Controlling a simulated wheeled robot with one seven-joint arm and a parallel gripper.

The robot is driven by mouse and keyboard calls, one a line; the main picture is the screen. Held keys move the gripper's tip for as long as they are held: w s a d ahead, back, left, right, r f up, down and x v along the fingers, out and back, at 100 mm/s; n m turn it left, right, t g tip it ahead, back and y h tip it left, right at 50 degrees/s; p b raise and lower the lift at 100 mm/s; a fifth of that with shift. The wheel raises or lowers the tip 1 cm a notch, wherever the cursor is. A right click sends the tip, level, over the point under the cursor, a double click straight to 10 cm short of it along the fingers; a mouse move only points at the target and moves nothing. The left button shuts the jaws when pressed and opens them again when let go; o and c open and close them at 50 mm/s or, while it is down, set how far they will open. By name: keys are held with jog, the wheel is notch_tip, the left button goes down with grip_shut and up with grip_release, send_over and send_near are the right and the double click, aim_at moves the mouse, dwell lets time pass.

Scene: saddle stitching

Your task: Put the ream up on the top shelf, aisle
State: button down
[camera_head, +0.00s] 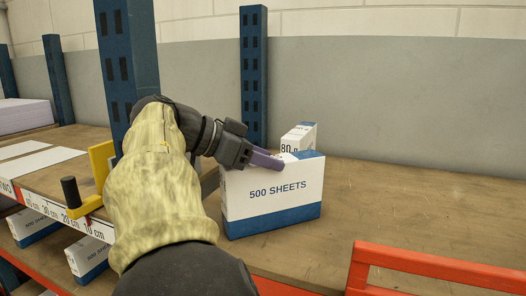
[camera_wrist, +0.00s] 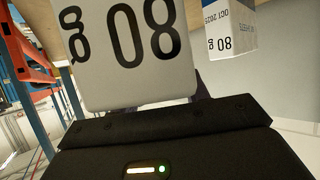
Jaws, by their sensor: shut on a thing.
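A white ream with a blue lower band, marked "500 SHEETS" (camera_head: 273,195), is upright at the brown wooden top shelf (camera_head: 400,205). My gripper (camera_head: 266,160) is shut on its upper left part in the head view. In the wrist view the ream's end, marked "80 g" (camera_wrist: 130,50), fills the space just beyond the gripper. The fingertips are mostly hidden there. I cannot tell whether the ream's bottom touches the board.
A second ream (camera_head: 300,137) stands close behind; it also shows in the wrist view (camera_wrist: 232,30). Blue posts (camera_head: 253,80) rise behind and left. A red-orange rail (camera_head: 430,265) is front right. Board to the right is clear. More reams (camera_head: 88,257) lie lower left.

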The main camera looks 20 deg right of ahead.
jog(key=c, duration=0.7)
grip_release()
jog(key=shift+s, duration=0.1)
jog(key=shift+b+v, duration=1.1)
jog(key=shift+v, duration=2.75)
